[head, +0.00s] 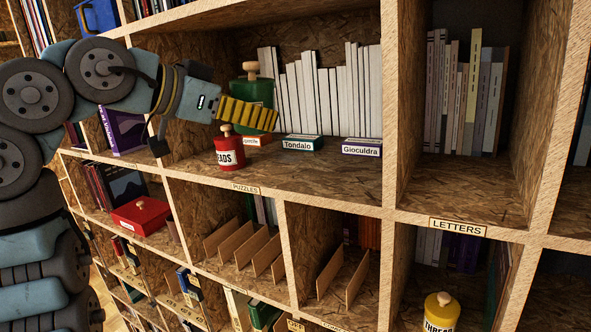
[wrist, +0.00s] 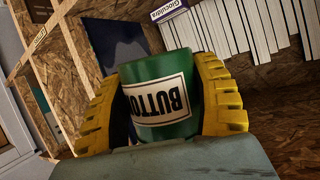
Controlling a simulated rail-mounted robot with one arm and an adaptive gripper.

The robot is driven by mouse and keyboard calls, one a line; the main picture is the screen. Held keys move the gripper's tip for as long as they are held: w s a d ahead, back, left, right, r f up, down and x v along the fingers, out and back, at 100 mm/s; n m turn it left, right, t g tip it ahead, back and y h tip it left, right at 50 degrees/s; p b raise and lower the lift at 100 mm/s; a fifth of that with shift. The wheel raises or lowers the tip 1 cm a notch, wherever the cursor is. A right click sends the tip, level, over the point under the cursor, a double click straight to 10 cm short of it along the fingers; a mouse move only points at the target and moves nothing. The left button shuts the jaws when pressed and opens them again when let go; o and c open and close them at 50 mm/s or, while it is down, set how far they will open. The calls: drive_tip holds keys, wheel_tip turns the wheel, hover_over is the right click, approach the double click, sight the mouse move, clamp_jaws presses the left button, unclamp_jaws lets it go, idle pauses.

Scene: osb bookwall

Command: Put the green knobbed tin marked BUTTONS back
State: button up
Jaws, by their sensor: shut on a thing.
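The green tin (head: 250,92) with a pale wooden knob is in the upper middle compartment, in front of a row of white books. My gripper (head: 246,113) reaches in from the left, and its yellow ribbed fingers are shut on the tin. In the wrist view the tin (wrist: 158,95) sits between both fingers (wrist: 165,105), and its white label, partly covered, reads BUTTO upside down in the picture.
A red knobbed tin (head: 229,153) stands close below my gripper at the shelf front. Game boxes marked Tondalo (head: 300,143) and Gioculdra (head: 361,149) lie to the right. A yellow THREAD tin (head: 440,312) stands lower right, below the LETTERS label (head: 457,227). Bare shelf (head: 310,174) lies in front.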

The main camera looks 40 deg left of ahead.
drive_tip(key=w+a+f+p, duration=0.15)
drive_tip(key=w+f, duration=0.25)
drive_tip(key=w, duration=0.4)
drive_tip(key=p, duration=0.1)
hover_over(297, 176)
drive_tip(key=f, duration=0.2)
drive_tip(key=s+f, duration=0.1)
drive_tip(key=f, duration=0.1)
drive_tip(key=shift+d, duration=0.1)
drive_tip(key=shift+w+f+p, duration=0.35)
drive_tip(key=shift+w+f, duration=0.35)
drive_tip(key=shift+f, duration=0.1)
drive_tip(key=shift+s+f+p, duration=0.1)
drive_tip(key=shift+f+p, duration=0.35)
drive_tip(key=shift+f, duration=0.95)
drive_tip(key=shift+f, duration=0.45)
drive_tip(key=o, duration=1.3)
drive_tip(key=shift+c, duration=0.2)
drive_tip(key=shift+r, duration=0.15)
